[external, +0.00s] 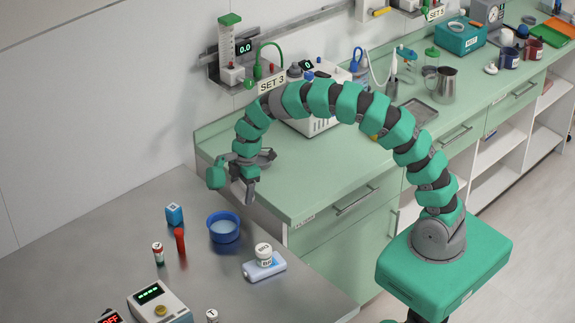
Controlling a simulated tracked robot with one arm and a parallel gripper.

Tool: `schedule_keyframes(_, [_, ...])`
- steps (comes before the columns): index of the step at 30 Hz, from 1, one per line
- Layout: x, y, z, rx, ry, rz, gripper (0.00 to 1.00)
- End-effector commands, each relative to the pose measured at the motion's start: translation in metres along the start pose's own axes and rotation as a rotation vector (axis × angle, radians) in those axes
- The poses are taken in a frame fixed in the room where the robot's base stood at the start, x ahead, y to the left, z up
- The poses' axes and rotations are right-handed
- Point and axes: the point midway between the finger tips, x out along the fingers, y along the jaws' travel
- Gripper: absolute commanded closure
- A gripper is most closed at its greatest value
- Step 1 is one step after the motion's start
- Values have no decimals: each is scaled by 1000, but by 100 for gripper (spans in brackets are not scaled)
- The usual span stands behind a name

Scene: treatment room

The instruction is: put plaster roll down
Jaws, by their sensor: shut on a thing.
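My gripper (246,188) hangs above the back right part of the grey metal table, near the left end of the green counter. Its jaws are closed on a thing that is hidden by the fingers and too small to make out. I cannot pick out the plaster roll clearly anywhere in the view. The grey table (120,235) lies below my gripper, and a gap of air shows between them.
Below my gripper stands a blue round bowl (224,238). A blue box (174,214), a red tube (180,241), a small vial (158,254) and a white jar (264,252) on a pale block surround it. A device (160,303) stands in front. The table's left is clear.

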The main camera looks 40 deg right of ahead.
Motion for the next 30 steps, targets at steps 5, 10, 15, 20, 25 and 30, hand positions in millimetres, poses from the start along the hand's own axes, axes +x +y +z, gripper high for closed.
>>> schedule_keyframes(5, [-34, 1, -6, -2, 4, 6, 57])
schedule_keyframes(10, [-72, 1, -11, -1, 3, 4, 57])
schedule_keyframes(15, [-101, 0, -18, -4, 1, 3, 57])
schedule_keyframes(20, [-93, -14, -49, -19, -2, -1, 57])
schedule_keyframes(25, [-88, -36, -90, -42, -4, -1, 57])
schedule_keyframes(30, [-78, -74, -147, -74, -6, -6, 57])
